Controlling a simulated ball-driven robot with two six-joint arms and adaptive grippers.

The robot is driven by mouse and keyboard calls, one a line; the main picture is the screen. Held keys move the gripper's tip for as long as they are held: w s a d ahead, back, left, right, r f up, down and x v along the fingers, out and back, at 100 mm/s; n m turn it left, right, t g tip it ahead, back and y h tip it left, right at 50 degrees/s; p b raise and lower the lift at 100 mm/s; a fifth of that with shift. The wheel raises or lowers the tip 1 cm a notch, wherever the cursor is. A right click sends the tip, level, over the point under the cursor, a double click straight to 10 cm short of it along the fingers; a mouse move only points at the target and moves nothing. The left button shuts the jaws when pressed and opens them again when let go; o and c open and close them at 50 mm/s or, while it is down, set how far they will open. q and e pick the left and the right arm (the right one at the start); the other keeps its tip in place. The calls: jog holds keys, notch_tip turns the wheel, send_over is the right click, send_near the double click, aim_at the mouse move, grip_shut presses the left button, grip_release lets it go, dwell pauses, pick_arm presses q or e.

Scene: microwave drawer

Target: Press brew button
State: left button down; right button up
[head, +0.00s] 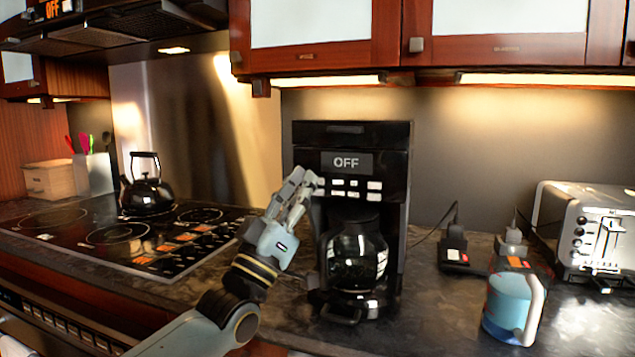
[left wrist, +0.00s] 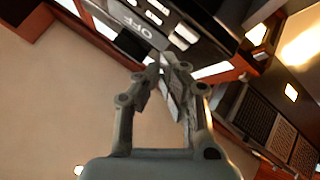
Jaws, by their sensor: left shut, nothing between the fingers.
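A black coffee maker (head: 370,140) stands on the counter in the middle of the head view. Its display (head: 346,162) reads OFF, with two rows of white buttons (head: 355,190) below it. A glass carafe (head: 357,258) sits inside. My left gripper (head: 314,180) is shut and empty, its fingertips at the left end of the button rows. In the left wrist view the shut fingertips (left wrist: 163,58) point at the coffee maker's front (left wrist: 118,12), near the display and buttons. I cannot tell whether they touch a button. My right gripper is not in view.
A blue mug (head: 507,305) and a toaster (head: 585,235) stand on the counter to the right. A black kettle (head: 147,192) stands on the cooktop (head: 118,235) at left. Wooden cabinets (head: 385,40) hang above the coffee maker.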

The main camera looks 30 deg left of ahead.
pick_arm(q)
jog(key=shift+w, duration=0.1)
dwell(0.5)
jog(key=shift+w+a, duration=0.1)
jog(key=shift+w, duration=0.25)
jog(key=shift+w+b, duration=0.3)
jog(key=shift+b, duration=0.05)
dwell(0.4)
jog(key=shift+s, duration=0.15)
jog(key=shift+s+p, duration=0.4)
jog(key=shift+s, duration=0.25)
jog(key=s+p, duration=0.1)
jog(key=s, duration=0.1)
jog(key=s+d+p, duration=0.1)
jog(key=s, duration=0.1)
jog(key=shift+s+d, duration=0.2)
jog(key=shift+s, duration=0.2)
